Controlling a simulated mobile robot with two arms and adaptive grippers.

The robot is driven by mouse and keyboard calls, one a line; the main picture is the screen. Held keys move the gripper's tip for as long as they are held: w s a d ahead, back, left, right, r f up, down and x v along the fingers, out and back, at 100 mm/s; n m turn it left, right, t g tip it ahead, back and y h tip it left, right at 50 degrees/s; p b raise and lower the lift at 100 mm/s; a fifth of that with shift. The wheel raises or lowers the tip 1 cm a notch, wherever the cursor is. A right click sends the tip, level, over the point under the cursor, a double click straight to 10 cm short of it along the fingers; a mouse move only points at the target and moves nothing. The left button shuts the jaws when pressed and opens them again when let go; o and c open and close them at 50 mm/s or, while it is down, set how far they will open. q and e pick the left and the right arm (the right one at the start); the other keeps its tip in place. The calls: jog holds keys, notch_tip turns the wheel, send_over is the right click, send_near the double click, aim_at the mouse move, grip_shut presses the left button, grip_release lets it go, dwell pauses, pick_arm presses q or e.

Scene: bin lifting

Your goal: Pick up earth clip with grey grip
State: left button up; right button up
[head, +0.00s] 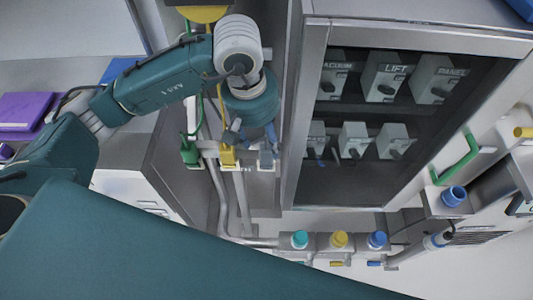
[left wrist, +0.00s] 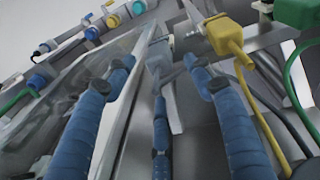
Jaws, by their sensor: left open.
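The grey clip (head: 266,158) hangs on a rail at the right end of a row, beside a yellow clip (head: 228,155) and a green clip (head: 190,154). My left gripper (head: 254,136) is just above it in the head view, fingers spread. In the left wrist view my left gripper (left wrist: 157,62) is open, with the grey clip (left wrist: 159,58) between its two blue fingertips. I cannot tell whether they touch it. A narrow blue piece lies below the clip there; I cannot tell what it is. My right gripper is not in view.
A glass-fronted cabinet (head: 300,110) with several switch boxes stands close right of the gripper. Grey pipes (head: 222,195) run below the clips. Turquoise, yellow and blue capped fittings (head: 339,239) line the bottom. A purple item (head: 22,110) lies at the left.

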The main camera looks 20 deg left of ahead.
aim_at(266, 146)
pick_arm(q)
jog(key=f+p, duration=0.1)
jog(key=f, duration=0.1)
jog(key=f+p, duration=0.1)
jog(key=f, duration=0.1)
jog(key=shift+w+d+f, duration=0.2)
jog(key=shift+f, duration=0.5)
jog(key=shift+w+r, duration=0.1)
grip_shut()
jog(key=shift+w+r, duration=0.15)
jog(key=shift+r, duration=0.4)
notch_tip(266, 146, up, 19)
jog(key=b, duration=0.3)
jog(key=shift+f, duration=0.1)
